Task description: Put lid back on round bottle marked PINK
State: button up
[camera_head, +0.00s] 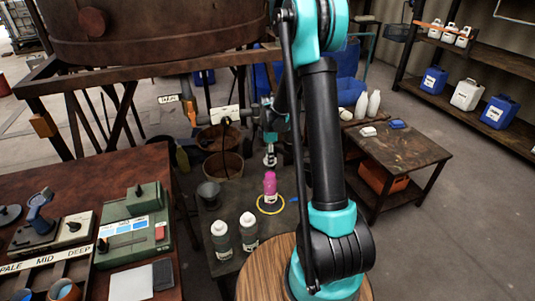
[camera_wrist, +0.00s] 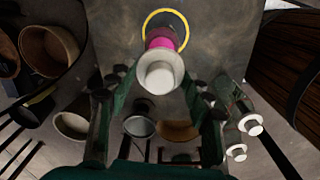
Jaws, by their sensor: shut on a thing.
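The round pink bottle (camera_head: 270,184) stands upright on the dark low table, with a yellow ring around its base. It also shows in the wrist view (camera_wrist: 162,40), partly hidden behind a pale round lid (camera_wrist: 160,72). My gripper (camera_head: 270,157) is directly above the bottle, pointing down. In the wrist view its dark fingers (camera_wrist: 160,84) stand either side of the lid, and it is shut on the lid. The lid lines up closely with the bottle's top. I cannot tell whether the lid touches the bottle. The bottle's lettering is too small to read.
Two grey-green bottles with white caps (camera_head: 221,240) (camera_head: 249,231) stand nearer on the same table. A dark cup (camera_head: 208,193) is to the left. The yellow ring (camera_head: 270,204) lies flat. A control box (camera_head: 134,226) sits on the left bench, and a wooden barrel top (camera_head: 262,272) is in front.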

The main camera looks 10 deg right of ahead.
aim_at(270, 173)
jog(key=shift+d+f, duration=0.1)
jog(key=shift+f, duration=3.05)
jog(key=shift+f, duration=0.15)
jog(key=o, duration=1.4)
jog(key=shift+r, duration=3.5)
